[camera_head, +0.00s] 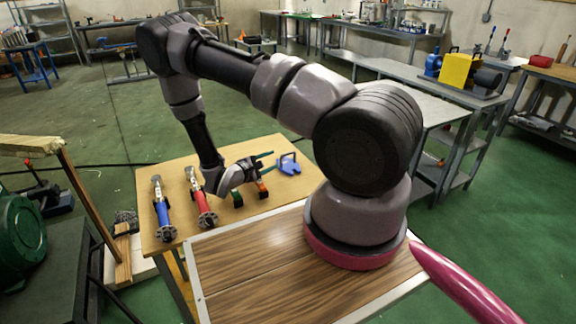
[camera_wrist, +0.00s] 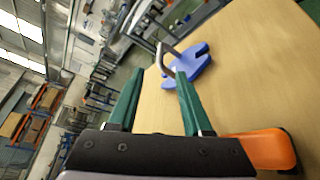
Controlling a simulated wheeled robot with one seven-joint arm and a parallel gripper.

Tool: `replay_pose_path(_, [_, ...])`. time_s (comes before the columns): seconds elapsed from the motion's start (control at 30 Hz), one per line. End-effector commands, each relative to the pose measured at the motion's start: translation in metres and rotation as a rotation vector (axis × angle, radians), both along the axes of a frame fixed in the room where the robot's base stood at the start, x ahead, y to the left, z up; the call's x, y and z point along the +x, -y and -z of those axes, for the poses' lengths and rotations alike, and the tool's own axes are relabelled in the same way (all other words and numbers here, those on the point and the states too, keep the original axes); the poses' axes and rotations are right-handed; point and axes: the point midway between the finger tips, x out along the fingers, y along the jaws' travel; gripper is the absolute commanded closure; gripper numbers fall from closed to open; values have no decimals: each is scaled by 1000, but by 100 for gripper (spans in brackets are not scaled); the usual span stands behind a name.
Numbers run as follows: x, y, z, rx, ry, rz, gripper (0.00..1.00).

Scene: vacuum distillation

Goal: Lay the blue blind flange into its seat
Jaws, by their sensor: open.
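The blue blind flange (camera_head: 288,166) lies on the wooden table, right of my gripper (camera_head: 269,161) in the head view. It is a flat blue plate with notches and a bent metal handle; the plate also shows in the wrist view (camera_wrist: 188,66), beyond the fingertips. My gripper (camera_wrist: 158,80) has green fingers, spread apart, with no object clearly held. The handle (camera_wrist: 164,52) appears in line with the gap between the fingertips; I cannot tell whether it is between them. I cannot make out the flange's seat.
An orange part (camera_head: 262,189) and a green part (camera_head: 237,200) sit under and beside my gripper. A red fitting (camera_head: 200,200) and a blue fitting (camera_head: 163,210) lie at the table's left. Bare wooden tabletop (camera_wrist: 245,75) surrounds the flange.

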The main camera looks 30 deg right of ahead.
Motion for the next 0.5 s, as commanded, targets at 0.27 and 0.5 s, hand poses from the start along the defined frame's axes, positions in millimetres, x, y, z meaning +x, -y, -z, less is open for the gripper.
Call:
replay_pose_path(0.27, [13, 27, 7, 1, 0, 2, 50])
replay_pose_path(0.5, [25, 57, 14, 1, -1, 6, 50])
